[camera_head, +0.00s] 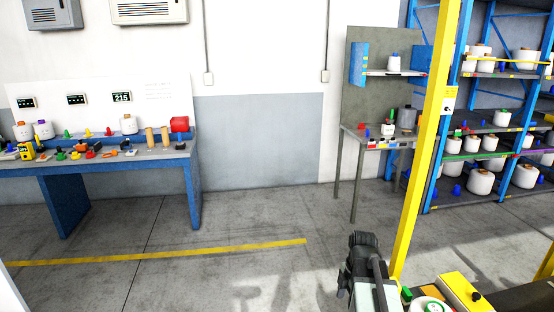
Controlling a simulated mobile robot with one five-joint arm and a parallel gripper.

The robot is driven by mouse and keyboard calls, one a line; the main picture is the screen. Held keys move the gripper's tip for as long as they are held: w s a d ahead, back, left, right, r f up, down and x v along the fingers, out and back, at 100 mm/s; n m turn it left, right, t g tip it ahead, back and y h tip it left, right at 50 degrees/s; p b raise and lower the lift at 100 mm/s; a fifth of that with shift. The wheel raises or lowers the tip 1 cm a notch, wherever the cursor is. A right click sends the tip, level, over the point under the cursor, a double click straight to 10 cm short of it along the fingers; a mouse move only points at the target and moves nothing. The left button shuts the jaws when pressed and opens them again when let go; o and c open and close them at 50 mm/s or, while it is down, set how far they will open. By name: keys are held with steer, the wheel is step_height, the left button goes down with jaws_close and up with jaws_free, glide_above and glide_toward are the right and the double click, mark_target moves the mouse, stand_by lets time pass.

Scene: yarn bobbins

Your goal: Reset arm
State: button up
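My arm shows at the bottom, right of centre, with a dark end (365,240) pointing up and away from me over the floor. The fingers of my gripper cannot be made out at this size, so I cannot tell whether it is open or shut. No object is seen held at the arm's end.
A blue workbench (60,195) with bobbins and small items stands left. A small grey table (352,135) stands right of centre, beside blue shelving (429,190) with white bobbins. A yellow post (425,140) rises close right of my arm. The middle floor is clear.

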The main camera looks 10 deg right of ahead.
steer(key=s+a+m+h, duration=0.1)
steer(key=a+m, duration=1.5)
steer(key=m, duration=0.1)
steer(key=shift+a+f+m, duration=0.3)
steer(key=shift+f+m, duration=0.1)
steer(key=shift+c, duration=0.3)
